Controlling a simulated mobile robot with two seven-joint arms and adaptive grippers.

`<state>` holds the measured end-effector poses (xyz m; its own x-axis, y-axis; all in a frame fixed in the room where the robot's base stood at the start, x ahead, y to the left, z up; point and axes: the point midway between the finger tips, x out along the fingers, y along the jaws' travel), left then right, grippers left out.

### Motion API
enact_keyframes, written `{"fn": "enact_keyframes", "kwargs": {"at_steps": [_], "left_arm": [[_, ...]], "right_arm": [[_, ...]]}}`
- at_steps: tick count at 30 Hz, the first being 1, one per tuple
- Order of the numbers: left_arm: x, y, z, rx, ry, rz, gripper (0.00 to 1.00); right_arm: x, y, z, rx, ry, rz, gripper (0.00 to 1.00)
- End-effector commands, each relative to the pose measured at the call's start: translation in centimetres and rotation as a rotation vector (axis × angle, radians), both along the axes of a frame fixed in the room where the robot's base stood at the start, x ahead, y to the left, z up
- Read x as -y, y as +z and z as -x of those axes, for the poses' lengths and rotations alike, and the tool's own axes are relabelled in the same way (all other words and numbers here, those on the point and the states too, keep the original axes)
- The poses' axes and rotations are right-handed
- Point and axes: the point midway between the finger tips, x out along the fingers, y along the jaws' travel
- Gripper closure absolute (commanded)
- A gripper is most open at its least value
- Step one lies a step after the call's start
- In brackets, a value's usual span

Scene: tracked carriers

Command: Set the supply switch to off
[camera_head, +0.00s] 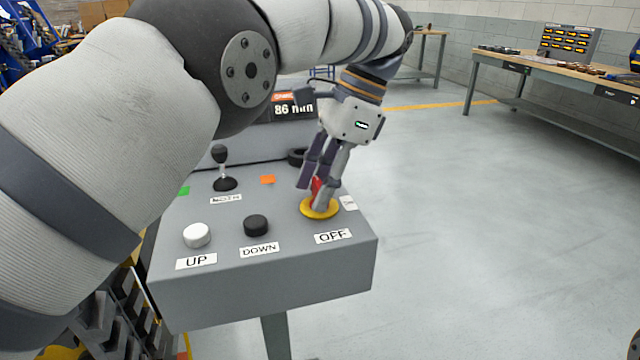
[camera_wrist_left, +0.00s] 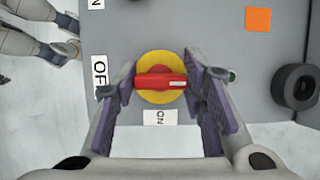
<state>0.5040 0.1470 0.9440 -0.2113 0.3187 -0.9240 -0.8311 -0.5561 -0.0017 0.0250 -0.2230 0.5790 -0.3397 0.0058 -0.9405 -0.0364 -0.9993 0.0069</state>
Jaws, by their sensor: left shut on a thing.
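The supply switch is a red handle on a yellow round plate (camera_head: 308,211) at the right of the grey control panel (camera_head: 300,285). In the left wrist view the red handle (camera_wrist_left: 158,82) lies level across the yellow plate (camera_wrist_left: 160,57). Its white mark is at the right end, away from the OFF label (camera_wrist_left: 100,72) on the left. The ON label (camera_wrist_left: 160,117) is below the plate. My left gripper (camera_head: 315,194) points down and is shut on the handle, one finger at each end. My right gripper is not in view.
The panel also has a white UP button (camera_head: 197,235), a black DOWN button (camera_head: 256,225) and a black lever (camera_head: 222,170). A display (camera_head: 293,108) behind reads 86 mm. A workbench (camera_head: 560,75) stands far right. The floor right of the panel is clear.

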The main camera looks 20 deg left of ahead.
Motion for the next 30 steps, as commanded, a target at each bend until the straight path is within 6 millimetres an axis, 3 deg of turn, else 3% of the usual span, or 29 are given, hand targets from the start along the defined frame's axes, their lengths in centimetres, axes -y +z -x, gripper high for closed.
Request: {"fn": "enact_keyframes", "kwargs": {"at_steps": [12,13,15,30], "left_arm": [[0.04,-0.22,0.08,-0.007,0.005,0.002,0.9],[0.04,-0.23,0.08,-0.007,0.005,0.002,0.57],[0.04,-0.22,0.07,-0.006,0.005,0.002,0.42],[0.03,0.12,0.07,0.0,-0.02,0.001,0.42]], "right_arm": [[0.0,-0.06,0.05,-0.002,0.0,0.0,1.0],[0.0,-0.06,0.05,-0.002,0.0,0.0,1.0],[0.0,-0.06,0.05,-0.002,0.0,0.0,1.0],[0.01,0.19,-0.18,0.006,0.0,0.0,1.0]]}}
